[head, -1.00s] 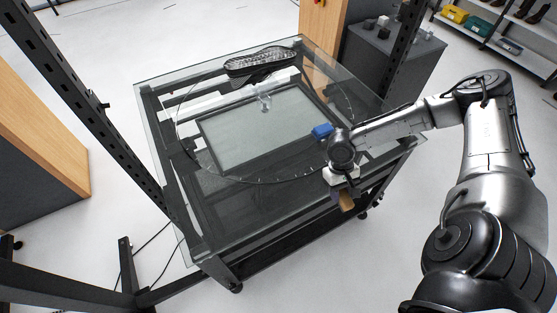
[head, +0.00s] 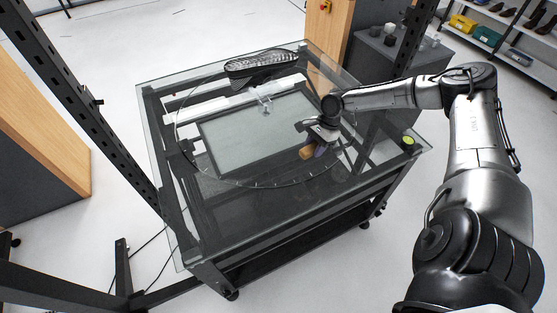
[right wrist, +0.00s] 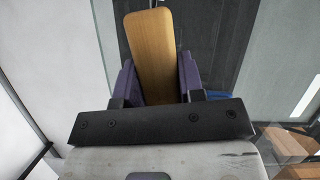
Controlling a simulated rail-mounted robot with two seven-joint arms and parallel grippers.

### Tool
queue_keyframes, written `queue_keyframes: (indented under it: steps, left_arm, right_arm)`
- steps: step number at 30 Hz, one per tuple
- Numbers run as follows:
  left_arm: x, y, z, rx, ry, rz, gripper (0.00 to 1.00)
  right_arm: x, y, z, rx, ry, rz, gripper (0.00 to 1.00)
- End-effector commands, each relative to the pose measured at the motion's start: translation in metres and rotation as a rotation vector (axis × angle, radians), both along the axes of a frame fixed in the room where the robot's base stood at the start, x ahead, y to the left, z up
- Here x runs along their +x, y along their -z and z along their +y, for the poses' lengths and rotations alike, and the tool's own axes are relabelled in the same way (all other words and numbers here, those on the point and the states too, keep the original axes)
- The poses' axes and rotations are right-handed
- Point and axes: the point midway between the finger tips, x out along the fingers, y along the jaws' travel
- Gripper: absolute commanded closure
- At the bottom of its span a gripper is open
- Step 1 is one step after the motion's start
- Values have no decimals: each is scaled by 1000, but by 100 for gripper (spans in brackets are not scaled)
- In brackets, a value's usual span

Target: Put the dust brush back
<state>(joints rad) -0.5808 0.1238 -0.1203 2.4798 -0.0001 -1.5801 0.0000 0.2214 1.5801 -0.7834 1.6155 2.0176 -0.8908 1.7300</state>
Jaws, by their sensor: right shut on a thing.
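The dust brush shows as a flat wooden handle (right wrist: 152,55) between the two purple fingers of my right gripper (right wrist: 157,80) in the right wrist view. In the head view, my right gripper (head: 316,148) is above the right part of the glass turntable table, shut on the brush, whose wooden part (head: 306,153) sticks out toward the front. I cannot make out the bristles. My left gripper is not in view.
A small clear piece (head: 265,104) is near the middle. A green round item (head: 408,141) is at the right corner. Dark posts (head: 75,95) flank the table.

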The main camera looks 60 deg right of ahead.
Motion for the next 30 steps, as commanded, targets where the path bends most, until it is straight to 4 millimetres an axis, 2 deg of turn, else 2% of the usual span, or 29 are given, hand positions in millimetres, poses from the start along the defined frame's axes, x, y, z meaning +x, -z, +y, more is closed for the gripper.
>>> queue_keyframes:
  steps: [6,10,21,24,30]
  left_arm:
    - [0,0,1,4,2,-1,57]
    - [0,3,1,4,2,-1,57]
    - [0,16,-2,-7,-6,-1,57]
    - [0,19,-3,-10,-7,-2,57]
    - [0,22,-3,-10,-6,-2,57]
  right_arm:
    - [12,0,-3,-1,136,1,86]
    - [23,7,0,3,167,-2,86]
    - [95,50,7,3,173,-2,86]
    - [109,58,9,2,171,-1,86]
    - [125,68,10,0,171,0,86]
